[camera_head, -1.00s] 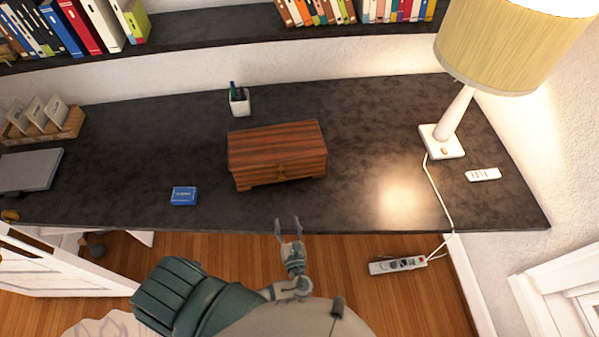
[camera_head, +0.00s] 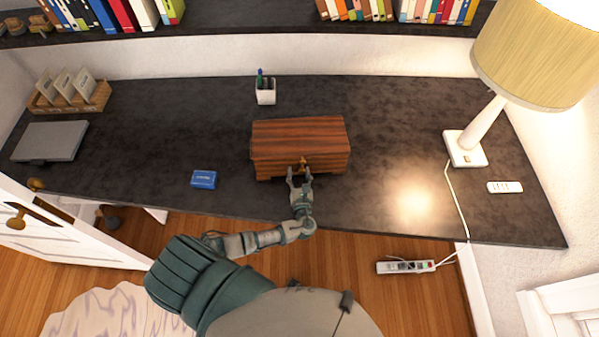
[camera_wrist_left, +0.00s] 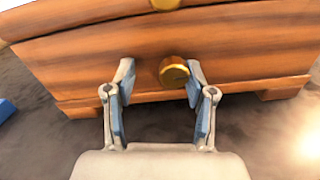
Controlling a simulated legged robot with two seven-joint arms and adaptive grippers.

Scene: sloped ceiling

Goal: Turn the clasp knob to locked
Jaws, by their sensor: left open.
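A brown striped wooden box (camera_head: 299,138) stands on the dark desk with its front toward me. A brass clasp knob (camera_wrist_left: 174,71) sits on the middle of its front; it also shows small in the head view (camera_head: 303,163). My left gripper (camera_head: 300,174) is open at the front of the box. In the left wrist view the open fingers (camera_wrist_left: 159,82) reach toward the front face, with the knob between them, closer to the right finger. I cannot tell whether that finger touches it. Another brass piece (camera_wrist_left: 165,4) shows above on the box's top edge. My right gripper is not in view.
A small blue box (camera_head: 204,180) lies on the desk to the left of the wooden box. A pen cup (camera_head: 266,97) stands behind it. A lamp (camera_head: 466,148), its cord and a white remote (camera_head: 505,187) are at the right. The desk around the wooden box is mostly clear.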

